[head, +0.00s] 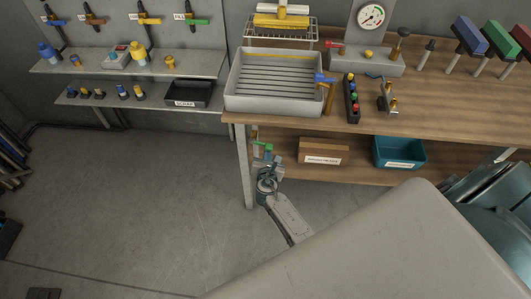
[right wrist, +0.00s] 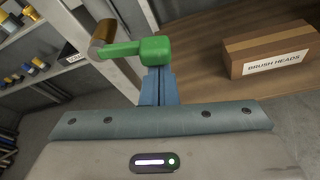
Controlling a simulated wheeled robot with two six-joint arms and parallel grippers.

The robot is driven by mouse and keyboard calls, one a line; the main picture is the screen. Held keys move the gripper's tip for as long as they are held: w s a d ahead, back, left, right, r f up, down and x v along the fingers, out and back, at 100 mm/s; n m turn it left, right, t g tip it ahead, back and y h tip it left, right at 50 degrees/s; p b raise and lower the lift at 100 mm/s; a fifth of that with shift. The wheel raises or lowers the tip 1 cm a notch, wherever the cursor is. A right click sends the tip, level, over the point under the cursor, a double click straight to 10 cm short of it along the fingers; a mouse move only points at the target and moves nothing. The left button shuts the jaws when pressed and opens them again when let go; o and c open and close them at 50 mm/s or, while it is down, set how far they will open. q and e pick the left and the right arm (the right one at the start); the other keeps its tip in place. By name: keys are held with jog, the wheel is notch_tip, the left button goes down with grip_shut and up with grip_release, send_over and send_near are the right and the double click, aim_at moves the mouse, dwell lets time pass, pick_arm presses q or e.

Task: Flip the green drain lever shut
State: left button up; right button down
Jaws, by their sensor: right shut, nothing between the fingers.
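The green drain lever (head: 262,146) is below the grey tray, by the front left corner of the bench. In the right wrist view the lever (right wrist: 125,49) lies sideways from a brass fitting (right wrist: 103,36) at its left to a thick green block at its right. My right gripper (head: 267,180) is just below the lever. Its blue-grey fingers (right wrist: 158,80) are shut and empty. Their tips meet the underside of the green block in the picture; I cannot tell whether they touch it. My left gripper is not in view.
The grey slatted tray (head: 275,108) sits on the wooden bench above. On the lower shelf are a brown box labelled BRUSH HEADS (right wrist: 270,50) and a teal bin (head: 399,153). A bench leg (head: 244,170) stands close left of my gripper.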

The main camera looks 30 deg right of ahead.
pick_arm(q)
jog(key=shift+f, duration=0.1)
pick_arm(e)
jog(key=shift+w+a+r, duration=0.15)
jog(key=shift+w+a, duration=0.3)
jog(key=shift+a, duration=0.2)
